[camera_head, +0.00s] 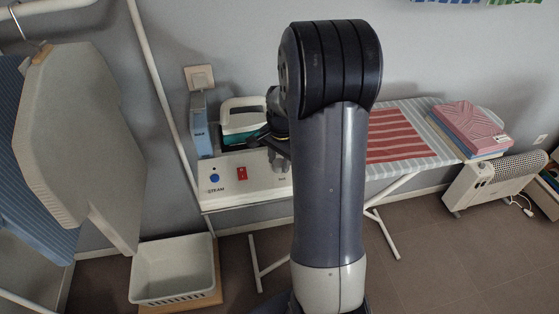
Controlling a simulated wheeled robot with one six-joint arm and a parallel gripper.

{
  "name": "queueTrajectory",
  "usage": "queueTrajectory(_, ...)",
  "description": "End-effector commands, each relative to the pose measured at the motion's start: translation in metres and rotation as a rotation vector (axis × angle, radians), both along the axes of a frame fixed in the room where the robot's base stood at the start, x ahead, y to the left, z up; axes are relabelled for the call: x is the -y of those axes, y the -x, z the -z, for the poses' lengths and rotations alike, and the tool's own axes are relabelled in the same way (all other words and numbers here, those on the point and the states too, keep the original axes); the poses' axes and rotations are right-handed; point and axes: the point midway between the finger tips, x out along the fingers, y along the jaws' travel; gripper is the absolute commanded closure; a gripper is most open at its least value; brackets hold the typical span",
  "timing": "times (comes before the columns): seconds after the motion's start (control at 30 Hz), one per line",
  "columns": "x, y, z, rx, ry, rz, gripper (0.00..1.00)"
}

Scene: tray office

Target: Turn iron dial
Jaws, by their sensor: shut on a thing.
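The steam iron (243,118), white and teal with a looped handle, rests on the white steam station (246,186) against the wall. The station's front panel has a blue round button (214,178), a red switch (242,173) and a "STEAM" label. My gripper (277,157) is at the right part of this panel, right of and below the iron, partly hidden behind my own arm. It is shut on the dial there; the dial itself is mostly covered by the fingers and arm, so its setting cannot be read.
A blue box (201,137) stands left of the iron, below a wall socket (199,78). The ironing board (433,136) holds a red striped cloth (398,137) and folded textiles (468,124). A white basket (173,271) and a heater (494,181) stand on the floor. Clothes hang at left.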

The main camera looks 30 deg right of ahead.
Motion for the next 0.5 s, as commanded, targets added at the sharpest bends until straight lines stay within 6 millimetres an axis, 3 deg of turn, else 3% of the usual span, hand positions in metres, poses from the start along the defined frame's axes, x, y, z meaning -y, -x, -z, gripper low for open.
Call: queueTrajectory(0.5, -0.0005, -0.0011, -0.0005, 0.003, 0.001, 0.432, 0.86)
